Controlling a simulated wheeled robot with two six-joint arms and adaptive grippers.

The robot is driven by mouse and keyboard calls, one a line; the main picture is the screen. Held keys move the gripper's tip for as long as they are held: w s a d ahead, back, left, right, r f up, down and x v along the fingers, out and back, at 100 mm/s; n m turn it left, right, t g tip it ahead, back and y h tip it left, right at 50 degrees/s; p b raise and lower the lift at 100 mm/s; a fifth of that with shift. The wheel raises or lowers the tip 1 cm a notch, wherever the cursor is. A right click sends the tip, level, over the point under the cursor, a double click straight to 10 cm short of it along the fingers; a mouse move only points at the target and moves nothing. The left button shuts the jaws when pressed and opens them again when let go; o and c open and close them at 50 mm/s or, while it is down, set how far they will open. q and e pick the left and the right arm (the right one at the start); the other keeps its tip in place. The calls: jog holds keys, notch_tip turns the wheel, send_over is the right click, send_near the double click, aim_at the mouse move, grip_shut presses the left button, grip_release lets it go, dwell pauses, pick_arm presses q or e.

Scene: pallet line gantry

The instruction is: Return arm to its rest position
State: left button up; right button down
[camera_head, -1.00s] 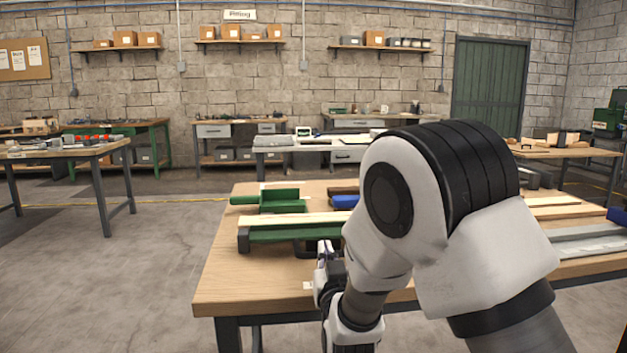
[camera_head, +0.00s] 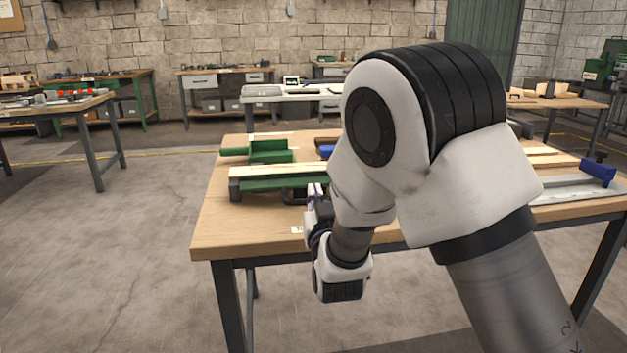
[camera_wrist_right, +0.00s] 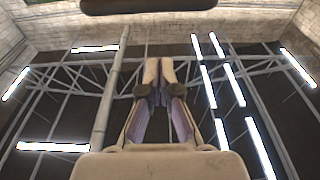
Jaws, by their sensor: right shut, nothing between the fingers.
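My right arm (camera_head: 400,150) fills the middle of the head view, folded above the front edge of the wooden workbench (camera_head: 225,235). My right gripper (camera_head: 317,190) points upward by the bench's front edge and is partly hidden by the wrist. In the right wrist view its two fingers (camera_wrist_right: 160,75) are together, with nothing between them, against the ceiling. My left gripper is in neither view.
On the bench, a green clamp-like fixture (camera_head: 262,185) holds a light wooden strip behind my gripper, with another green tool (camera_head: 268,151) farther back. A grey tray (camera_head: 575,188) with a blue item (camera_head: 597,172) lies at right. Floor at left is clear.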

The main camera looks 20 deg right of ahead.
jog(key=s+d+f+g+y, duration=0.1)
jog(key=s+f+g, duration=0.3)
jog(key=s+f, duration=0.7)
jog(key=s+f+g+y, duration=0.1)
jog(key=s+f+g, duration=0.3)
jog(key=f, duration=1.3)
jog(key=s+d+f+g, duration=0.1)
jog(key=s+f+g, duration=0.3)
jog(key=s+f, duration=0.7)
jog(key=s+a+f+n+g+y, duration=0.2)
jog(key=s+a+f+g+y, duration=0.15)
jog(key=s+f+g, duration=0.7)
pick_arm(q)
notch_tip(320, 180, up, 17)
jog(key=p, duration=1.8)
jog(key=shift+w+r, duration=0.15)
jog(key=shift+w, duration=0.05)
pick_arm(e)
notch_tip(320, 180, up, 20)
jog(key=s+t, duration=0.1)
jog(key=t, duration=0.2)
jog(key=shift+h, duration=0.35)
